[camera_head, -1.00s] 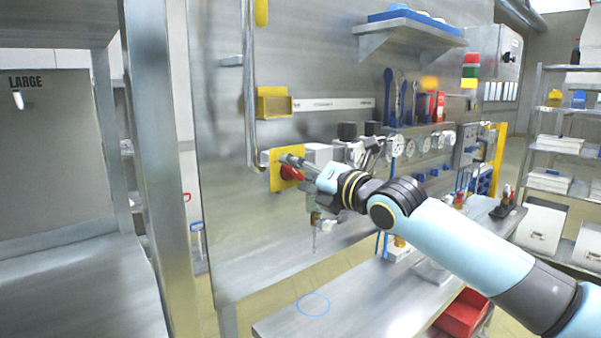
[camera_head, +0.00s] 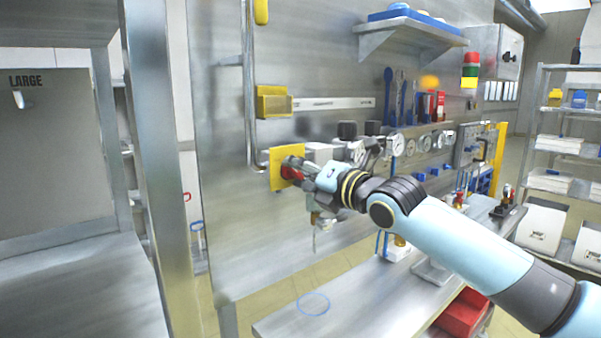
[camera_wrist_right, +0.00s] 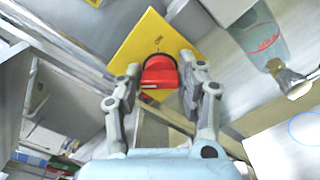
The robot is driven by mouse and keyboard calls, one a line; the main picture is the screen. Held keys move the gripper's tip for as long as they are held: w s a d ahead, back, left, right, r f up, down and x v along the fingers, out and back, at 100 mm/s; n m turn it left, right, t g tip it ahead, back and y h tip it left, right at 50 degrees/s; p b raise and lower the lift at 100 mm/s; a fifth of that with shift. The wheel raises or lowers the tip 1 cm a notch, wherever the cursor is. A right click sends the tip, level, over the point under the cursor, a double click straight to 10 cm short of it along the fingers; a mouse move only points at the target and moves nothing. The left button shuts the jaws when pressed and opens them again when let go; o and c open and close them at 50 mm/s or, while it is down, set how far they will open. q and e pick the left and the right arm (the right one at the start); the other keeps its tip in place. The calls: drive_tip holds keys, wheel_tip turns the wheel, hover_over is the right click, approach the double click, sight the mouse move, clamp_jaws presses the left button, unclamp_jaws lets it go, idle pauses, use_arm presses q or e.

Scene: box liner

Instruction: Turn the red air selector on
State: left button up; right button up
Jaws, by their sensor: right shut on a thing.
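The red air selector (camera_head: 290,174) sits on a yellow plate (camera_head: 277,157) fixed to the metal panel. In the head view my right gripper (camera_head: 294,166) is at the selector and partly covers it. In the right wrist view the red selector (camera_wrist_right: 160,73) lies between the two fingers of my right gripper (camera_wrist_right: 160,64), in front of the yellow plate (camera_wrist_right: 137,45). The gripper is shut on the selector. My left gripper is in neither view.
A yellow holder (camera_head: 273,102) is above the plate, beside a vertical pipe (camera_head: 249,100). Gauges (camera_head: 397,144) and fittings line the panel to the right. A metal bench (camera_head: 350,310) runs below. A steel post (camera_head: 160,150) stands at left.

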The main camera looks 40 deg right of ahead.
drive_tip(key=shift+f+m, duration=0.1)
drive_tip(key=shift+m, duration=0.2)
drive_tip(key=m+b, duration=0.1)
drive_tip(key=m, duration=0.1)
drive_tip(key=shift+f+m, duration=0.1)
drive_tip(key=shift+m, duration=0.3)
drive_tip(key=m, duration=0.4)
drive_tip(key=shift+m, duration=0.3)
drive_tip(key=m+p, duration=0.1)
drive_tip(key=m, duration=0.3)
drive_tip(key=shift+f+m, duration=0.15)
drive_tip(key=shift+m, duration=0.15)
drive_tip(key=m+p, duration=0.1)
drive_tip(key=m, duration=0.3)
drive_tip(key=shift+f+m, duration=0.15)
drive_tip(key=shift+m, duration=0.55)
drive_tip(key=o, duration=1.2)
drive_tip(key=shift+c, duration=0.2)
